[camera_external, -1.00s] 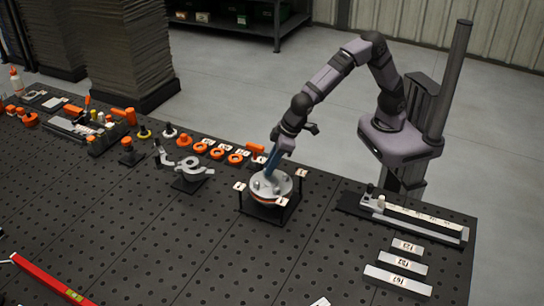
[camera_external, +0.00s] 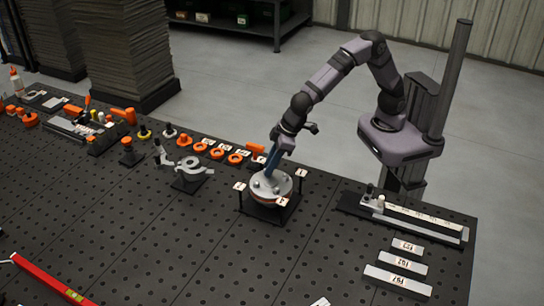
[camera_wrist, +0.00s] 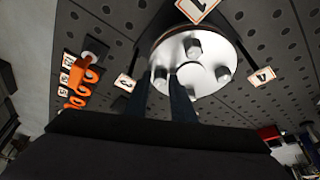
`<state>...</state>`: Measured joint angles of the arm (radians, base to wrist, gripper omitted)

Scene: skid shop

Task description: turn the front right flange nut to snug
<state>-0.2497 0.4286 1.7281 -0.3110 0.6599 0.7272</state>
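The round silver flange (camera_external: 280,181) sits on a dark base on the bench. In the wrist view the flange (camera_wrist: 206,55) carries several raised nuts. One nut (camera_wrist: 160,77) shows between the fingertips of my gripper (camera_wrist: 160,82); another nut (camera_wrist: 193,47) stands at the top and a third nut (camera_wrist: 223,75) at the right. In the external view my gripper (camera_external: 270,172) points down at the flange's upper left part. Its fingers stand apart, one on each side of the nut. Whether they press on it cannot be told. The flange's near edge is hidden behind the fingers in the wrist view.
Numbered tags on posts surround the flange, such as one tag (camera_external: 301,173) at its right. Orange rings (camera_external: 217,153) line the bench behind. A grey clamp-like fixture (camera_external: 190,168) stands left. Labelled bars (camera_external: 398,281) lie right. The bench front is mostly clear.

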